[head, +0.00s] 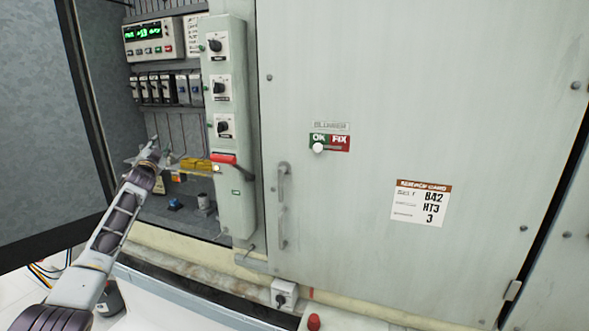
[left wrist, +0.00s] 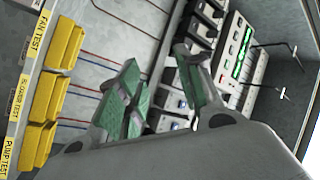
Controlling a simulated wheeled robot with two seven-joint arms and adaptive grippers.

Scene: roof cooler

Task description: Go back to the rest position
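My left gripper (head: 150,152) reaches into the open bay of the cooler cabinet, in front of the back wall and below the row of breakers (head: 165,89). In the left wrist view its two green-padded fingers (left wrist: 160,75) stand apart, with nothing visible between them. My right gripper is in neither view.
A switch column (head: 230,130) with a red-handled lever (head: 222,159) stands just right of my left gripper. Yellow holders (left wrist: 55,90) line the left of the wrist view. A display unit (head: 153,38) sits above. The open door (head: 45,120) is at left; a closed panel (head: 420,110) fills the right.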

